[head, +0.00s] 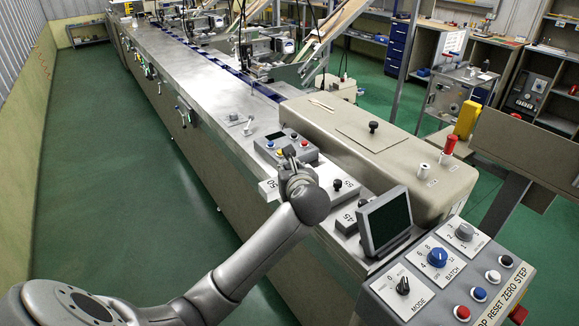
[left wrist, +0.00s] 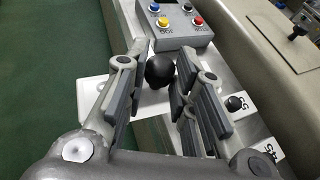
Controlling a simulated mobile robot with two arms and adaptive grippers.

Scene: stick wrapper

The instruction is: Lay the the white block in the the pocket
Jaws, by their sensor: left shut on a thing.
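The white block (head: 268,189) shows in the head view beside my left gripper (head: 296,172), at the near edge of the long metal machine top. In the left wrist view the white block (left wrist: 92,92) shows left of the fingers, partly hidden by them. My left gripper (left wrist: 160,90) is shut on the block by its round black knob (left wrist: 160,70), which sits between the finger pads. The pocket cannot be made out clearly; the gripper and block hide part of the surface below. My right gripper is not in view.
A grey button box (head: 286,148) stands just behind the block. To the right are a knobbed block (head: 338,184), a dark screen (head: 386,222) and a beige cover (head: 370,150). A control panel (head: 445,275) stands at front right. Green floor lies left.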

